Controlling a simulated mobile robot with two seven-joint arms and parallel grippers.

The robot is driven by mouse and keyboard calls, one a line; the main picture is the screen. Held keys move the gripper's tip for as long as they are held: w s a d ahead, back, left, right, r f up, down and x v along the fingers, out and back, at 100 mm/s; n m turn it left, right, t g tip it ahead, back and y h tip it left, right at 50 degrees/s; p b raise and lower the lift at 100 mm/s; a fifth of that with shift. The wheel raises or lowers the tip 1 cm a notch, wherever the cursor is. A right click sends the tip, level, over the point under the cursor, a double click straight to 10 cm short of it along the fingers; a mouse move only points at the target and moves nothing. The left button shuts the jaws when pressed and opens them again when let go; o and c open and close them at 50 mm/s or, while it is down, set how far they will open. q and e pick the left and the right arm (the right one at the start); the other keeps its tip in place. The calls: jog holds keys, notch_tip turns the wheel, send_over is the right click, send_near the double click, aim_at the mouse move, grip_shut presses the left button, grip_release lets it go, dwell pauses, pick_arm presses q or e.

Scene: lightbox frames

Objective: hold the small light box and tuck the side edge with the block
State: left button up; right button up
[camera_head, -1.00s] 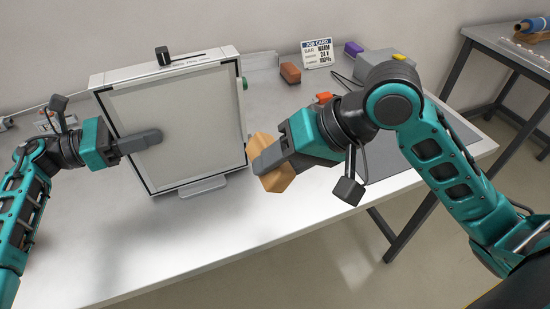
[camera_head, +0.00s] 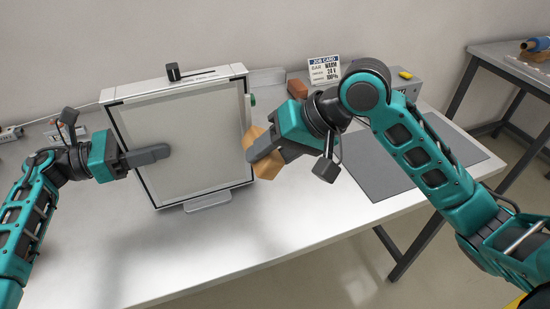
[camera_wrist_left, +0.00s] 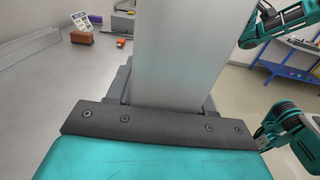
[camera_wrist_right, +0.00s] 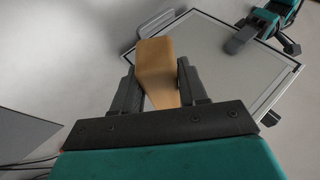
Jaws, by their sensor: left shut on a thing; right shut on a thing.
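The light box (camera_head: 188,120) stands upright on the table, with a pale panel, a dark border and a white frame. My left gripper (camera_head: 158,154) is shut on its left side, with a finger across the front panel. In the left wrist view the box's grey side (camera_wrist_left: 178,55) fills the space between the fingers. My right gripper (camera_head: 262,150) is shut on a tan block (camera_head: 264,182) at the box's right side edge. The block also shows between the fingers in the right wrist view (camera_wrist_right: 157,72). Whether the block touches the edge cannot be told.
A job card (camera_head: 324,69), a reddish-brown block (camera_head: 298,88) and a grey box (camera_head: 405,82) stand at the back right. A dark mat (camera_head: 400,165) lies on the right. A black slider knob (camera_head: 173,72) is on the box top. The table front is clear.

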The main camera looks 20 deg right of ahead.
pick_arm(q)
jog(key=shift+s+d, duration=0.1)
jog(key=shift+s, duration=0.05)
pick_arm(e)
jog(key=shift+w, duration=1.8)
dwell(0.7)
jog(key=shift+s, duration=3.05)
pick_arm(q)
jog(key=o, duration=1.3)
